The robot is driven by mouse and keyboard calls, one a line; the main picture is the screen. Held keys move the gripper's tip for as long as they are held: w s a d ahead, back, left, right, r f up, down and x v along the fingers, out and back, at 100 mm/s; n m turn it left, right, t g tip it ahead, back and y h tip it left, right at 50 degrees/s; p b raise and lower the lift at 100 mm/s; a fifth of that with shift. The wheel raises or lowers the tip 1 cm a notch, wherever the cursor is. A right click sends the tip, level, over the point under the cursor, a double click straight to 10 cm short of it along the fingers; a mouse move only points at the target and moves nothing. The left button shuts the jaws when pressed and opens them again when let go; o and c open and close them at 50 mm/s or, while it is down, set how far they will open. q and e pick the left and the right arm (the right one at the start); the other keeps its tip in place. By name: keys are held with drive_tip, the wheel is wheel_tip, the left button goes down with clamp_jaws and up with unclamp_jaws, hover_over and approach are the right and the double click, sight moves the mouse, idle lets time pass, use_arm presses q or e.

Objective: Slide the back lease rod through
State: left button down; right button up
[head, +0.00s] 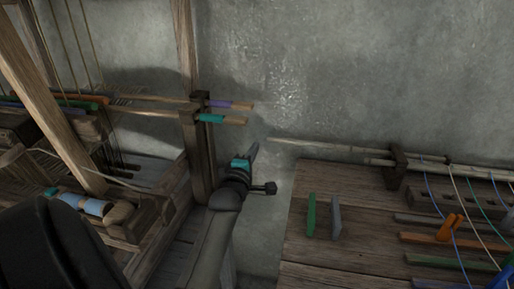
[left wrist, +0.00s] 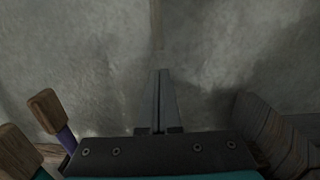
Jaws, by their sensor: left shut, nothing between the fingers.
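Two lease rods run side by side through the bracket on the loom's upright post (head: 196,150). The rod with the purple band (head: 230,105) lies nearer the wall, and the rod with the teal band (head: 212,119) lies nearer me. Both ends stick out to the right of the post. In the left wrist view, the purple-banded end (left wrist: 46,112) and the green-banded end (left wrist: 18,152) show at the left. My left gripper (head: 254,149) is shut and empty, below and right of the rod ends, touching neither; its closed fingers (left wrist: 161,98) point at the wall. My right gripper is not in view.
A wooden table (head: 298,240) stands at the right, with a green block (head: 311,215), a grey block (head: 335,216) and an orange clip (head: 450,228). Pale rods (head: 330,147) lie along its back, one tip reaching left. Bare wall and a gap separate loom and table.

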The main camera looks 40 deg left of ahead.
sight(287, 143)
use_arm(q)
drive_tip(key=shift+b+x, duration=0.6)
drive_tip(key=shift+x, duration=1.25)
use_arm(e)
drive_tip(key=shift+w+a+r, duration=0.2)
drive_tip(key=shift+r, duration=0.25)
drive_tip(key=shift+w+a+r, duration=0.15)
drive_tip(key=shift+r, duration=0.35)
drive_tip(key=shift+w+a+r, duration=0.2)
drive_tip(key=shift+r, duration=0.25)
